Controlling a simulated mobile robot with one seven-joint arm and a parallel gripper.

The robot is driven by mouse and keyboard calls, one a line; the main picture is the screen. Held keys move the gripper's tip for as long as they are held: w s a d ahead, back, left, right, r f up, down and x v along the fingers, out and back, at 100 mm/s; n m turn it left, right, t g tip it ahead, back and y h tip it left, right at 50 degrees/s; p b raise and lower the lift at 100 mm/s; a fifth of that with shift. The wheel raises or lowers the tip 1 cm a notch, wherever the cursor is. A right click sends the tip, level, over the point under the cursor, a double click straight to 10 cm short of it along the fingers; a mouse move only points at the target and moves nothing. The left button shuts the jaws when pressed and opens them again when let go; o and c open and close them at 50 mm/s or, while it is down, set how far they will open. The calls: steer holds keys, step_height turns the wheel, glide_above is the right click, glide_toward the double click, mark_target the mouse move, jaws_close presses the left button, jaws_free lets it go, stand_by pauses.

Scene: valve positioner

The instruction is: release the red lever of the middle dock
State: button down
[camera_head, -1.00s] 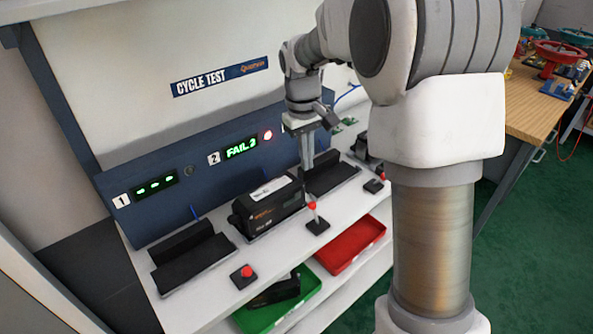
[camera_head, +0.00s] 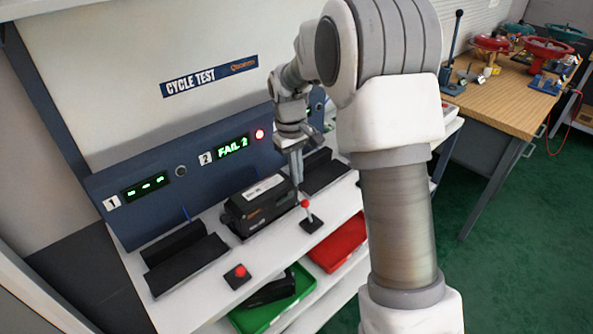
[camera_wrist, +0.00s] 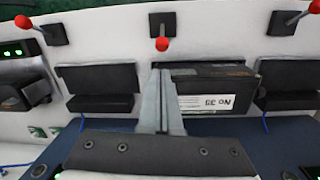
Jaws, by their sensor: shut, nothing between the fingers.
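The middle dock, marked 2, holds a black positioner (camera_head: 262,206) with a white label, which also shows in the wrist view (camera_wrist: 215,82). Its red-knobbed lever (camera_head: 306,206) stands up from a black base in front of the dock and leans toward the positioner. The same lever is at the top centre of the wrist view (camera_wrist: 162,44). My gripper (camera_head: 297,183) points down beside the positioner's right end, just behind and above the red knob, and looks apart from it. In the wrist view its fingers (camera_wrist: 161,72) are together and empty.
Dock 1 at left is empty, with its own red-knobbed lever (camera_head: 238,273). Another red-knobbed lever shows in the wrist view (camera_wrist: 305,18). A green tray (camera_head: 278,306) holding a black device and a red tray (camera_head: 338,246) sit below.

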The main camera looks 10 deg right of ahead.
mark_target(308, 211)
steer(key=f, duration=0.6)
steer(key=shift+s+d+f, duration=0.1)
steer(key=shift+d+f, duration=0.1)
steer(key=shift+d, duration=0.1)
steer(key=shift+b, duration=0.35)
steer(key=shift+s+r, duration=0.1)
steer(key=shift+s, duration=0.05)
